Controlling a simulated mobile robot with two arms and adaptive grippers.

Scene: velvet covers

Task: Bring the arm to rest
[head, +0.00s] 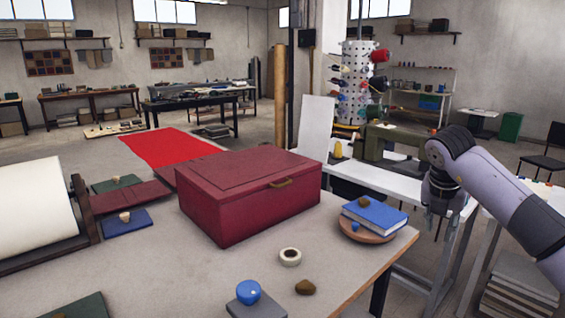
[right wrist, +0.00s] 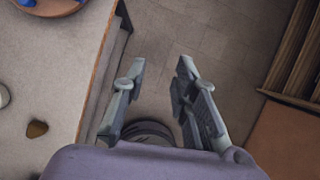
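My right arm (head: 500,195), lilac and dark grey, comes in from the right in the head view. Its right gripper (head: 440,222) hangs down just past the right edge of the large table (head: 340,275). In the right wrist view, the right gripper's two fingers (right wrist: 160,72) are apart with only floor between them, so it is open and empty. The table edge lies to the left of the fingers and nothing is touched. My left gripper is in neither view.
A closed red box (head: 245,200) stands on the table. A blue book (head: 375,213) lies on a round wooden board (head: 366,234) near the table's right corner. A tape roll (head: 290,257) and a brown lump (head: 305,287) lie in front. Stacked boards (head: 515,295) stand at the lower right.

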